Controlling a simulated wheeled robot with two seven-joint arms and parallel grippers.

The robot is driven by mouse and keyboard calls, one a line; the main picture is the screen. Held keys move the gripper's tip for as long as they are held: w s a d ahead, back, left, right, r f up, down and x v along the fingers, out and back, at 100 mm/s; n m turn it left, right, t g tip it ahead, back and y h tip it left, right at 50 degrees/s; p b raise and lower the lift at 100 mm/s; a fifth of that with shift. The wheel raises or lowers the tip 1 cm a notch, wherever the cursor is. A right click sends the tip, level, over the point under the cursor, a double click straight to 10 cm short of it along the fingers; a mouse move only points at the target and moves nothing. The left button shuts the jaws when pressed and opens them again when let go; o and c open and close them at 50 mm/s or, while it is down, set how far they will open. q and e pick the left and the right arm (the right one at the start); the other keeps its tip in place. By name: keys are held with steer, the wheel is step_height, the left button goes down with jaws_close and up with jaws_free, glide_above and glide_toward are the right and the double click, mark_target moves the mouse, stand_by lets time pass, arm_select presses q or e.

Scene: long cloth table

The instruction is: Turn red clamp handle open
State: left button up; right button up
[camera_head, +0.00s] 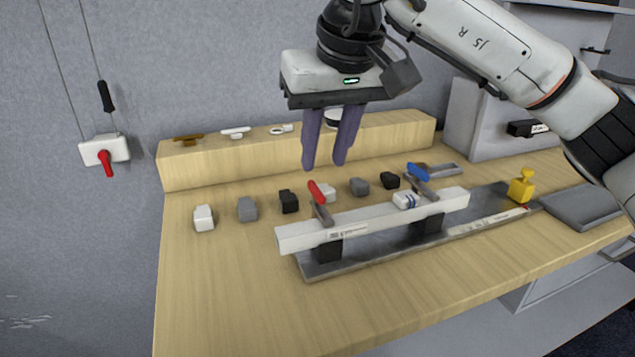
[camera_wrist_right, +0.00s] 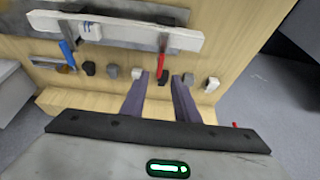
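The red clamp handle (camera_head: 316,192) stands up, tilted, from the left end of a white rail on the wooden table. It also shows in the right wrist view (camera_wrist_right: 162,42), beyond my fingertips. My right gripper (camera_head: 323,168) hangs above and behind the red handle, fingers pointing down. Its two purple fingers are apart with nothing between them; they show in the right wrist view (camera_wrist_right: 160,75) too. The gripper appears clear of the handle. A second clamp with a blue handle (camera_head: 418,171) sits toward the rail's right end. My left gripper is in neither view.
The white rail (camera_head: 365,218) sits on black blocks over a grey metal base. Several small white, grey and black blocks lie in a row behind it, including a white block (camera_head: 204,218). A raised wooden step (camera_head: 230,163) runs along the back. A yellow knob (camera_head: 522,187) stands at right.

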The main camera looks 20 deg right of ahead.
mark_target(317, 189)
steer(key=x, duration=0.7)
jaws_close()
